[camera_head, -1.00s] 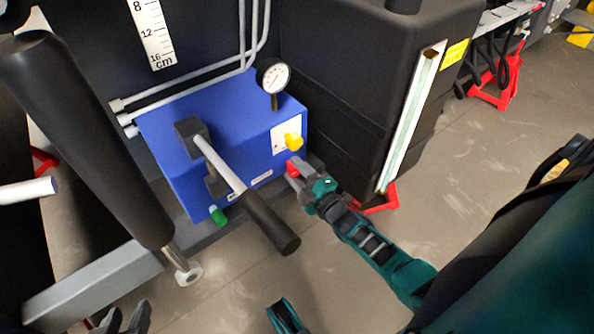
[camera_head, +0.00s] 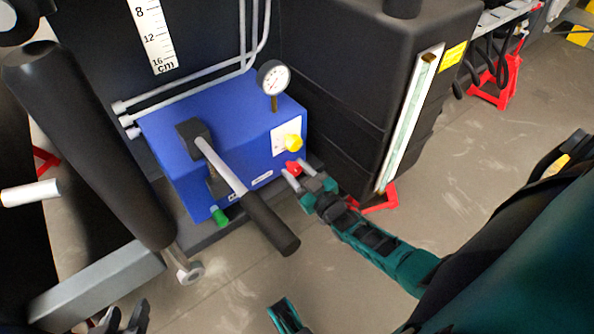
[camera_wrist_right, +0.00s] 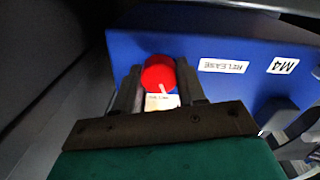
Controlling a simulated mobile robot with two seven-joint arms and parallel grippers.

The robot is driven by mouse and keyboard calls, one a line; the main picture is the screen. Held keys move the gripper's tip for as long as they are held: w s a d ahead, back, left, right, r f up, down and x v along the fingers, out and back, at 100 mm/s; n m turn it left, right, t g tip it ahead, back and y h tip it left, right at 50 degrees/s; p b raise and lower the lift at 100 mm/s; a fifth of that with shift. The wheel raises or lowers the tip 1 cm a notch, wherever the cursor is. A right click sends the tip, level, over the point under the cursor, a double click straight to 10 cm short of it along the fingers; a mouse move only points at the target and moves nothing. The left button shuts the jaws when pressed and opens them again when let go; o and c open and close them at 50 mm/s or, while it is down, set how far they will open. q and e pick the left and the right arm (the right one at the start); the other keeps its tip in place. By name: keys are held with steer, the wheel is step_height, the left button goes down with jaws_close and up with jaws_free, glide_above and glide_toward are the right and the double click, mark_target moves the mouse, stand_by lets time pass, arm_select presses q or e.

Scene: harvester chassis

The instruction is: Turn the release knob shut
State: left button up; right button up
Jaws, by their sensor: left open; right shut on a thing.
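The red release knob (camera_head: 293,168) is on the front face of the blue pump box (camera_head: 225,120), at its lower right. My right gripper (camera_head: 296,178) reaches it from the front right. In the right wrist view the knob (camera_wrist_right: 158,74) sits between the two fingers of my right gripper (camera_wrist_right: 160,88), which is shut on it. A white RELEASE label (camera_wrist_right: 223,65) is beside the knob. My left gripper (camera_head: 122,318) is open at the bottom left edge of the head view, away from the box, and partly cut off.
A lever with a black grip (camera_head: 270,222) sticks out in front of the box, left of my right gripper. A yellow knob (camera_head: 292,142), a gauge (camera_head: 273,78) and a green knob (camera_head: 219,217) are nearby. A black tank (camera_head: 345,90) stands close on the right.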

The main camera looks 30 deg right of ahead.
arm_select(q)
steer(key=shift+r, duration=0.1)
arm_select(e)
steer(key=shift+m, duration=2.2)
steer(key=o, duration=1.1)
steer(key=shift+c, duration=0.2)
steer(key=shift+s, duration=0.1)
steer(key=shift+s+p, duration=0.3)
steer(key=shift+s, duration=0.05)
arm_select(q)
steer(key=p, duration=0.1)
steer(key=a+r+p, duration=0.1)
steer(key=shift+s+r+p, duration=0.1)
steer(key=shift+s+p, duration=0.15)
steer(key=shift+p, duration=0.15)
arm_select(e)
steer(key=s, duration=1.2)
steer(key=shift+d, duration=0.35)
arm_select(q)
steer(key=shift+s, duration=0.1)
arm_select(e)
steer(key=shift+s, duration=0.1)
